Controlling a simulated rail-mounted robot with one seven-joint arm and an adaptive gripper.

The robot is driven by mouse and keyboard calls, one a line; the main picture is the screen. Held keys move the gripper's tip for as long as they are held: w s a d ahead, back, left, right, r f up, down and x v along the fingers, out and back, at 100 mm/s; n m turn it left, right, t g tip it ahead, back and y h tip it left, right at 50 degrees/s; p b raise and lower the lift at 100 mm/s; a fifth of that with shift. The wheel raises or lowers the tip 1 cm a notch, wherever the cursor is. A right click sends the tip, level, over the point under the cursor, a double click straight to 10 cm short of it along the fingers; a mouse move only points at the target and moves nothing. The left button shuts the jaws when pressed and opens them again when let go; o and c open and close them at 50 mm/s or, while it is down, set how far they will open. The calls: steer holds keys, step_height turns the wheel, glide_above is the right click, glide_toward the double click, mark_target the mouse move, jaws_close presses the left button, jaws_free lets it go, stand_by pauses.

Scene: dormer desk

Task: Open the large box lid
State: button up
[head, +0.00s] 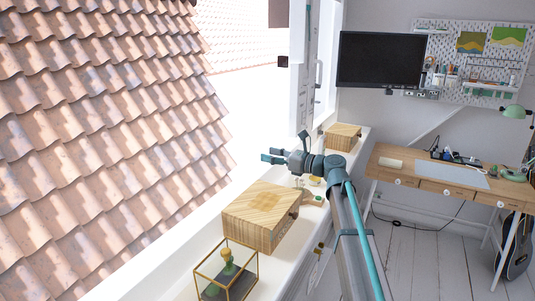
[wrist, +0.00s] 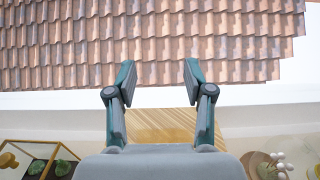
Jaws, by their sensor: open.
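The large box (head: 262,213) is striped light wood with a chequered patch on top, and stands on the white window sill. Its lid is down. My gripper (head: 272,155) is open and empty, with its fingers pointing left toward the window opening. In the head view it shows above the large box's far end, apart from it. In the wrist view both fingers of my gripper (wrist: 159,80) are spread, and the box's striped top (wrist: 160,124) shows below and between them. My gripper's body hides the box's near part there.
A glass case with plants (head: 225,270) stands at the near end of the sill (wrist: 245,98). A smaller wooden box (head: 342,137) stands at the far end. Small items (head: 313,198) lie beside the large box. The desk (head: 455,176) is at right, beyond open floor.

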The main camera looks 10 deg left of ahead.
steer(key=shift+x, duration=0.8)
jaws_close()
jaws_free()
steer(key=v, duration=1.2)
